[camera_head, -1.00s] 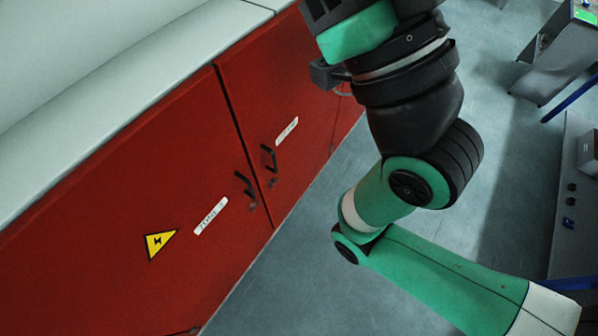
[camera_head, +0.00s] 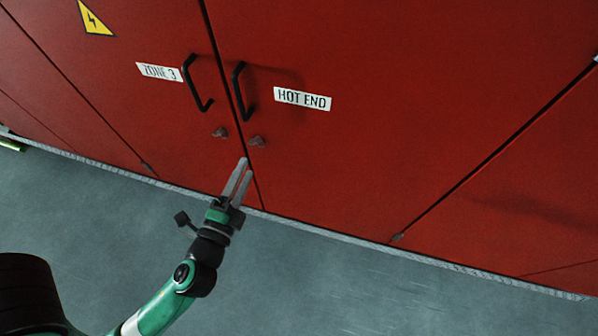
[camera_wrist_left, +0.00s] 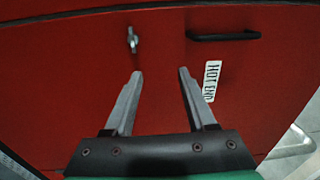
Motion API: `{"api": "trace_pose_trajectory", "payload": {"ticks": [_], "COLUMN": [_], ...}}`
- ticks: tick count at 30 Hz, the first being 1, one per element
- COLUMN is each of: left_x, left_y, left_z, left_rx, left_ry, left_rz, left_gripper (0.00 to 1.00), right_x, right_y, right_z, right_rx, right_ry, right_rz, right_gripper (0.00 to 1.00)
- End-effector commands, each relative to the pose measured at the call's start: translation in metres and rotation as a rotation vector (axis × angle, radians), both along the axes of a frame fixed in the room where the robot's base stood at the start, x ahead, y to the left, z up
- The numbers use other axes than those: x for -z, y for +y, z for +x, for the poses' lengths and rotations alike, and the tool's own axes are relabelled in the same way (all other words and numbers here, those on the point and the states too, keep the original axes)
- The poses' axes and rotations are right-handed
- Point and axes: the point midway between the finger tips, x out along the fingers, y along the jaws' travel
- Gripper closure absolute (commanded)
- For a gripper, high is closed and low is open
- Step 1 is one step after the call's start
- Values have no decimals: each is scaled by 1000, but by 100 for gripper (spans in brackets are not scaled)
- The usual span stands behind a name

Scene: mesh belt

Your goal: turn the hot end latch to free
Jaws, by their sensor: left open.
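The hot end latch (camera_head: 257,141) is a small grey turn-knob on the red door marked HOT END, just below that door's black handle (camera_head: 238,90). In the left wrist view the latch (camera_wrist_left: 132,40) stands ahead of the left fingertip, its wing roughly upright in that picture. My left gripper (camera_head: 245,168) is open and empty, just below the latch in the head view and apart from it. In the left wrist view its two fingers (camera_wrist_left: 160,72) are spread with red door between them. My right gripper is not in view.
The ZONE 3 door, with its own latch (camera_head: 220,132) and handle (camera_head: 196,84), is close by on the left. The HOT END label (camera_head: 302,98) is right of the handle. Both handles stand out from the doors. The grey floor (camera_head: 330,280) in front is clear.

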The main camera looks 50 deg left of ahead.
Motion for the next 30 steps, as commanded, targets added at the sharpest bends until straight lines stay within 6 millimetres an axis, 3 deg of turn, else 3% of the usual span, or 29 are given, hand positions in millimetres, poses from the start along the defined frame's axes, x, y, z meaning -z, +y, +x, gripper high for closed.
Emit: {"api": "trace_pose_trajectory", "payload": {"ticks": [1,4,14,21,30], "left_x": [30,47,42,38,43], "left_y": [1,2,11,44,72], "left_z": [-9,-16,-5,34,73], "left_rx": [-7,-14,-20,-22,-17], "left_ry": [32,57,55,51,53], "left_rz": [-4,-9,-11,-10,-11], "left_gripper": [44,44,44,44,44], "right_x": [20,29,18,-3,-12], "right_y": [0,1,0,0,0], "right_z": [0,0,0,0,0], "right_rx": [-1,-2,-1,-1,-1], "right_ry": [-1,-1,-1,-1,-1], "right_rz": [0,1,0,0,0], "right_gripper": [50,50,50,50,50]}}
